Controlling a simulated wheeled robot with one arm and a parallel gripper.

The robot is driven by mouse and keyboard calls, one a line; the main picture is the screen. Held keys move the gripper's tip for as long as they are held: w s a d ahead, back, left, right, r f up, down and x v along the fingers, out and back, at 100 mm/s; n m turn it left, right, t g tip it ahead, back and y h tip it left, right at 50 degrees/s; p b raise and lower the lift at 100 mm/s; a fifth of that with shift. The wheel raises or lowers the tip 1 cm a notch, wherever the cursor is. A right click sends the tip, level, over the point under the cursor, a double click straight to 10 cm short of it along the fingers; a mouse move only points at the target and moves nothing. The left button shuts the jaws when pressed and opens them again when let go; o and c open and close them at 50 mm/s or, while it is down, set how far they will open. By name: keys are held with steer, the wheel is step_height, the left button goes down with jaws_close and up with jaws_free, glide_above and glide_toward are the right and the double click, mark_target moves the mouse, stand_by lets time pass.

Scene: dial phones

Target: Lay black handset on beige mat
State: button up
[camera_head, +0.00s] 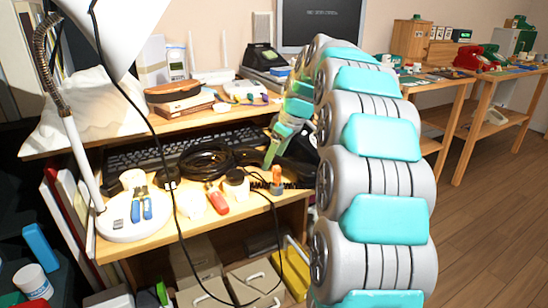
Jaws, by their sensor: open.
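My gripper (278,146) is over the right part of the desk, pointing down, with its jaws open. Its fingers are partly hidden by my grey and turquoise arm. A black object (298,158) lies just right of the fingers, mostly behind the arm; I cannot tell whether it is the black handset or whether the fingers touch it. I cannot make out a beige mat; the arm covers the desk's right side.
A black keyboard (170,151) and a coiled black cable (207,160) lie left of my gripper. Floor (480,220) at right is clear.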

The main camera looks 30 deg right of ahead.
steer(key=shift+r, duration=0.2)
steer(key=v, duration=1.1)
steer(key=shift+s+r, duration=0.2)
steer(key=shift+r, duration=0.15)
steer(key=shift+d, duration=0.15)
steer(key=s+a+f+m+g, duration=0.2)
steer(key=s+a+f, duration=0.3)
steer(key=s+a, duration=0.3)
steer(key=s+a+f+m+g, duration=0.1)
steer(key=s+a+f, duration=0.4)
steer(key=s+a, duration=0.3)
steer(key=s+a+f+m+g+h, duration=0.1)
steer(key=s+a+f, duration=0.1)
steer(key=s+f, duration=0.5)
steer(key=s+a+f+m+g+h, duration=0.1)
steer(key=s+f, duration=0.6)
steer(key=s, duration=0.7)
steer(key=shift+s+a+m, duration=0.15)
steer(key=shift+a+m, duration=0.3)
steer(key=shift+m, duration=0.35)
steer(key=shift+f, duration=0.1)
